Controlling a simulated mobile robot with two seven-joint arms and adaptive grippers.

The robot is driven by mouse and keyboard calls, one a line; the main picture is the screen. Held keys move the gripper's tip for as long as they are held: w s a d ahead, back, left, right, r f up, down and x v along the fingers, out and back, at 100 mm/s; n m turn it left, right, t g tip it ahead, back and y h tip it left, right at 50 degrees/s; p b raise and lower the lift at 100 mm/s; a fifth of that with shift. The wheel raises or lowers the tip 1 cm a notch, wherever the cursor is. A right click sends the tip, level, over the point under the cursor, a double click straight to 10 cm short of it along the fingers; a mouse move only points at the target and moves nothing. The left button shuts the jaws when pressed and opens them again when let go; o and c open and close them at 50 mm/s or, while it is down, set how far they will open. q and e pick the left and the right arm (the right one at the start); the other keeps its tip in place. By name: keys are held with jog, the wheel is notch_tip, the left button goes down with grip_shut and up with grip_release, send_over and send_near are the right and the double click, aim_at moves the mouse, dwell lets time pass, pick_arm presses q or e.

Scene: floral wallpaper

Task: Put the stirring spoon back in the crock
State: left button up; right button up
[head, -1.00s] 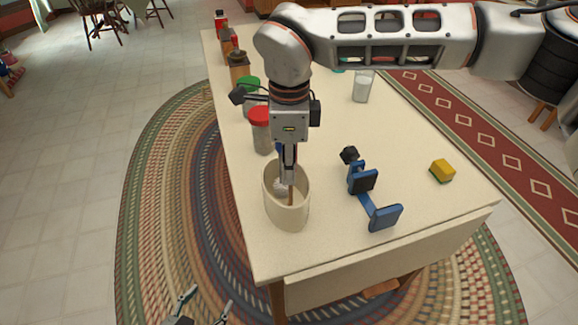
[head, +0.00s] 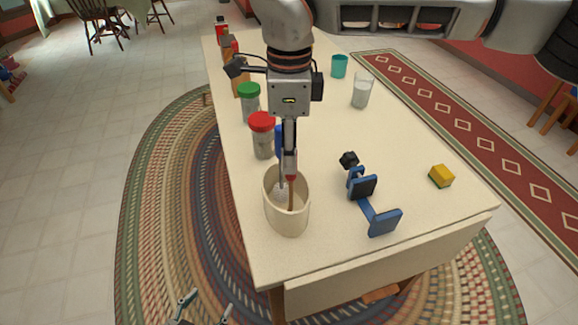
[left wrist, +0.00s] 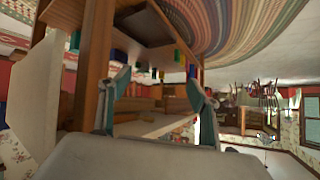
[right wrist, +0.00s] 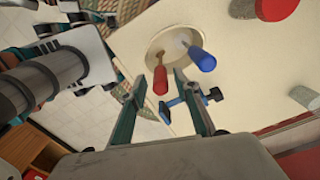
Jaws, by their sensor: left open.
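The cream crock (head: 288,218) stands upright near the table's front left edge. Two utensils stand in it, one with a red handle (head: 291,168) and one with a blue handle (head: 279,140); which is the stirring spoon I cannot tell. The right wrist view shows the red handle (right wrist: 160,80) and blue handle (right wrist: 201,59) leaning out of the crock (right wrist: 158,50). My right gripper (head: 289,150) is above the crock with its fingers apart, the red handle's end near the gap between the fingertips. My left gripper (head: 204,308) is open and empty, low in front of the table.
A red-lidded jar (head: 262,140) and a green-lidded jar (head: 249,104) stand behind the crock. A blue clamp-like stand (head: 367,205) lies to its right, with a yellow sponge (head: 441,176) further right. A glass (head: 361,92) and teal cup (head: 339,66) stand further back.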

notch_tip(320, 180, up, 5)
jog(key=shift+f, duration=0.15)
jog(key=shift+r, duration=0.6)
pick_arm(q)
jog(key=shift+s+d+f, duration=0.1)
jog(key=shift+s+f, duration=0.05)
jog(key=shift+s, duration=0.2)
jog(key=shift+w, duration=0.1)
jog(key=shift+r, duration=0.25)
pick_arm(e)
jog(key=shift+s+f, duration=0.1)
